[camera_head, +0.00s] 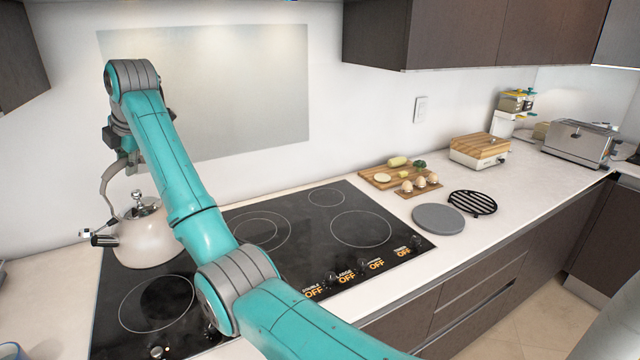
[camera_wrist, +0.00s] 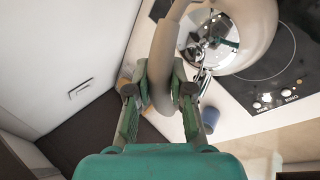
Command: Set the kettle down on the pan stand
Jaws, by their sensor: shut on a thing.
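The kettle (camera_head: 150,240), cream with a shiny metal lid, is at the left of the head view, over the back left of the cooktop. I cannot tell whether its base touches the surface. My gripper (camera_head: 118,165) is at its tall curved handle, partly hidden behind my arm. In the wrist view my gripper (camera_wrist: 160,92) has its fingers on both sides of the kettle's handle (camera_wrist: 163,60), shut on it. The black slatted round pan stand (camera_head: 472,203) lies empty on the right counter, far from the kettle.
The black cooktop (camera_head: 280,275) lies between the kettle and the pan stand. A grey round disc (camera_head: 438,218) lies beside the stand. Behind are a food board (camera_head: 378,182), eggs (camera_head: 420,183), a wooden-topped box (camera_head: 480,150) and a toaster (camera_head: 580,143). A blue cup (camera_wrist: 210,118) shows.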

